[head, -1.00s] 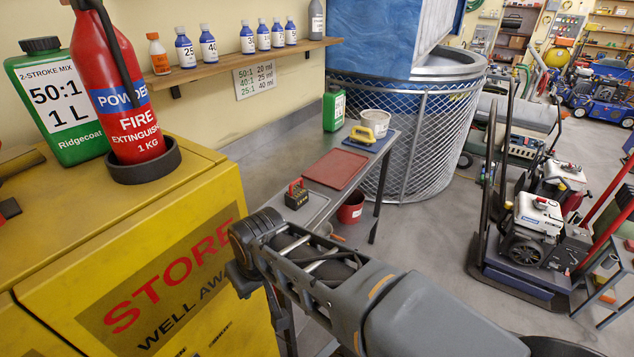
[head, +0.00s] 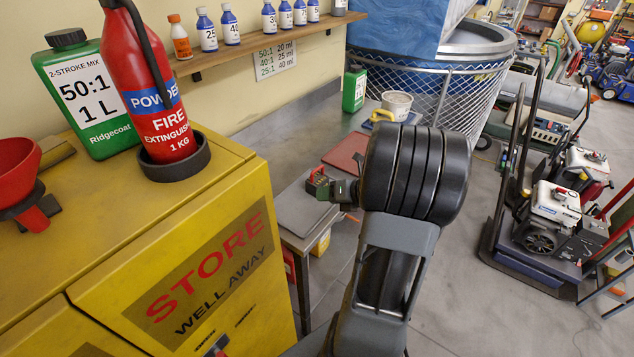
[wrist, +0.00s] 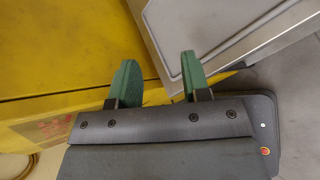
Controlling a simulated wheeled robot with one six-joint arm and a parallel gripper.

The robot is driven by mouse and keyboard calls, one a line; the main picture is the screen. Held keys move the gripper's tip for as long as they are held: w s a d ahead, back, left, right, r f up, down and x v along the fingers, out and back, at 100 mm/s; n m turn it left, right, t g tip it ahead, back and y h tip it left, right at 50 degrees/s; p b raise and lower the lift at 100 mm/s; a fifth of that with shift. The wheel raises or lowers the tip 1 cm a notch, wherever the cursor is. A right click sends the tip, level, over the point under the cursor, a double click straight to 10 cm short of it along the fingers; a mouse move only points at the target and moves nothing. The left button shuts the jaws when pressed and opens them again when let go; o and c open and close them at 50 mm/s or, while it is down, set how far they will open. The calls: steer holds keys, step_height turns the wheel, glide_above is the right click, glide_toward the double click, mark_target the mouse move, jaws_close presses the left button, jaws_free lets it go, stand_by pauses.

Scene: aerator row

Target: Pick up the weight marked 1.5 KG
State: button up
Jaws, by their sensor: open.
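I cannot make out any weight marked 1.5 KG in either view. My gripper (wrist: 158,75) shows two green fingers standing apart in the wrist view, with nothing between them. It is above the seam between the yellow cabinet and a grey tray. In the head view my arm's thick dark joint hides part of the bench, and a green finger shows beside a small dark block with red (head: 316,181) on the bench. No marking on that block is readable, and I cannot tell whether the finger touches it.
The yellow cabinet (head: 90,235) at left bears a red extinguisher marked 1 KG (head: 155,95), a green fuel jug (head: 88,100) and a red funnel (head: 18,175). The bench also holds a red mat (head: 345,152), a white tub (head: 397,104) and a green container (head: 354,90). Machines stand right.

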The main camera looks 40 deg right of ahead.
steer(key=w+d+r+m+t+h, duration=0.1)
steer(key=d+m+t+h, duration=0.2)
steer(key=d+m, duration=0.6)
steer(key=m, duration=0.3)
glide_toward(317, 168)
steer(key=w+f, duration=0.3)
steer(key=w, duration=0.1)
steer(key=shift+r+p+x, duration=0.15)
steer(key=shift+p+x, duration=0.3)
steer(key=shift+x, duration=0.9)
steer(key=shift+r+p+x, duration=0.2)
steer(key=shift+p+x, duration=0.2)
steer(key=shift+x, duration=1)
steer(key=shift+w+a, duration=0.1)
steer(key=shift+a, duration=0.05)
jaws_close()
steer(key=shift+a+f, duration=0.1)
steer(key=shift+f, duration=0.05)
